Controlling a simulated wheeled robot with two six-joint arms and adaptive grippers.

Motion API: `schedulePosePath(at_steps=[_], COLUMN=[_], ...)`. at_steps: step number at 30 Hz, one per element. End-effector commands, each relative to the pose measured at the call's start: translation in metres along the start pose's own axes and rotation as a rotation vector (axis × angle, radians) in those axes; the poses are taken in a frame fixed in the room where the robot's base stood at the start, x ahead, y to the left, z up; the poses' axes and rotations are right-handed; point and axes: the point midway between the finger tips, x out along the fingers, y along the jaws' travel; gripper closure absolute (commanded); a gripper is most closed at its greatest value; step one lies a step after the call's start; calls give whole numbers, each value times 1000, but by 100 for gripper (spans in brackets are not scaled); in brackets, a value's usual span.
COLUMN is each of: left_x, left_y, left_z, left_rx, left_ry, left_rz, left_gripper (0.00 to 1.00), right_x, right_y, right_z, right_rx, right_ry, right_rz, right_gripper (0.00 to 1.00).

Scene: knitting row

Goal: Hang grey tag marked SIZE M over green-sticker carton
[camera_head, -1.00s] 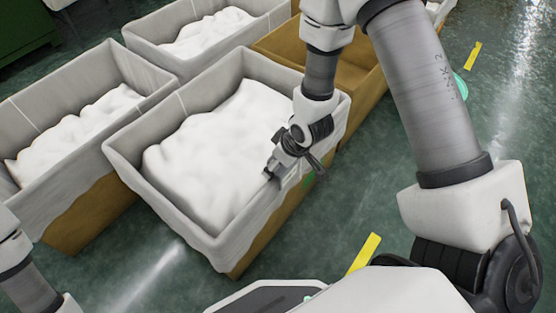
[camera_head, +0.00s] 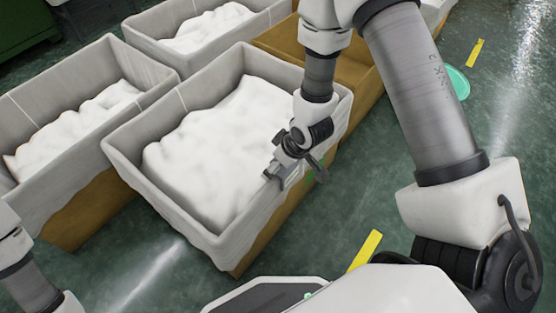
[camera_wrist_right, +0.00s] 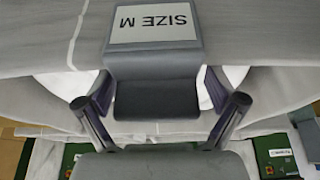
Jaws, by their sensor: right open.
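The grey tag (camera_wrist_right: 155,75) marked SIZE M sits on the grey-lined rim of the front carton (camera_head: 232,262), its label upside down in the right wrist view. The tag's dark lower part lies between the fingers of my right gripper (camera_wrist_right: 160,108), which are spread to either side of it. In the head view my right gripper (camera_head: 272,174) is at the carton's right-hand rim, and the tag there is mostly hidden. A small green patch shows beside the gripper; the sticker is largely covered. My left gripper is out of view; only part of its arm shows at lower left.
White material fills the front carton, the left carton (camera_head: 85,200) and the back carton (camera_head: 160,48). A brown carton (camera_head: 350,92) stands close behind the right arm. Yellow floor marks (camera_head: 365,250) and a green round object (camera_head: 459,83) lie on open floor at right.

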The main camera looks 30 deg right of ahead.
Motion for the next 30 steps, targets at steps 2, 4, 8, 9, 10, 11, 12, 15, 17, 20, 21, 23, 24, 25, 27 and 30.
schedulePosePath(at_steps=[2, 4, 8, 9, 10, 11, 12, 15, 17, 20, 21, 23, 24, 25, 27, 30], left_x=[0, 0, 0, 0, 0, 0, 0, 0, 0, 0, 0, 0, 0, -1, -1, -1], left_y=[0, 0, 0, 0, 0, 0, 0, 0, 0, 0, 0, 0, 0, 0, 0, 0], left_z=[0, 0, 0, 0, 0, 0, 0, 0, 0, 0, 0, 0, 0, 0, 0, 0], left_rx=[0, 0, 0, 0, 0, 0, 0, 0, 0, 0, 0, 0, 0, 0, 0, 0], left_ry=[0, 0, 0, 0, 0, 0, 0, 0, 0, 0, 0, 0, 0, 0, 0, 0], left_rz=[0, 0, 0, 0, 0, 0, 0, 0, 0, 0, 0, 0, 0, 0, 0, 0], left_gripper=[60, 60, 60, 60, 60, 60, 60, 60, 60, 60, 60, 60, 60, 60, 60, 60], right_x=[0, 0, 0, 0, 0, -1, -1, -1, -1, -1, -1, -3, -6, -9, -20, -44], right_y=[0, 0, 0, 0, 0, 0, 0, 0, 0, 0, 0, 1, 1, 1, 1, 1], right_z=[1, 1, 0, 0, 0, 0, 0, 0, -1, -1, -1, -1, -2, -2, -2, -3], right_rx=[3, 3, 3, 3, 3, 3, 3, 3, 2, 2, 2, 2, 3, 4, 3, 5], right_ry=[-3, -3, -1, -1, -1, 0, 0, 1, 1, 2, 2, 3, 4, 5, 6, 8], right_rz=[-1, 0, 0, 0, 0, 0, 0, 1, 1, 1, 1, 1, 2, 2, 2, 2], right_gripper=[0, 0, 0, 0, 0, 0, 0, 0, 0, 0, 0, 0, 0, 0, 0, 0])
